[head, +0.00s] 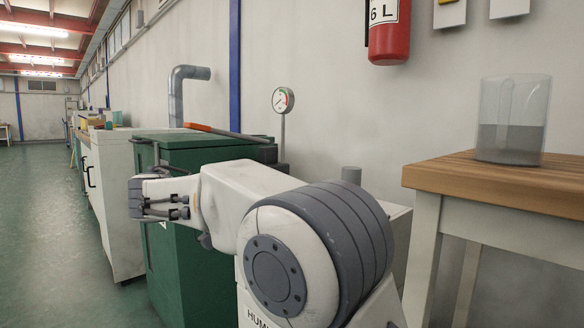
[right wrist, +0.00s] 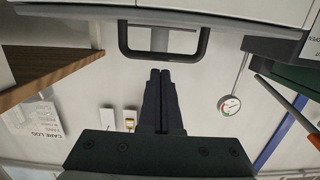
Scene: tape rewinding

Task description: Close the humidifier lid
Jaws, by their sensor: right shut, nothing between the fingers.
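The humidifier is a pale box (head: 258,317) with part of its "HUM" lettering showing at the bottom of the head view. My right arm's large joint hides most of it, and I cannot tell the lid's angle there. In the right wrist view, which is upside down, a white panel (right wrist: 225,14) with a black bar handle (right wrist: 162,55) fills the top edge. I cannot tell whether that panel is the lid. My right gripper (right wrist: 160,73) is shut and empty, its tips close to the handle in the picture. My left gripper is not in view.
A green cabinet (head: 175,255) stands left of the humidifier, with an orange-ended bar (head: 212,131) across its top. A wooden-topped table (head: 510,182) with a clear jug (head: 512,118) is at the right. A gauge (head: 283,100) stands behind. The green floor at the left is clear.

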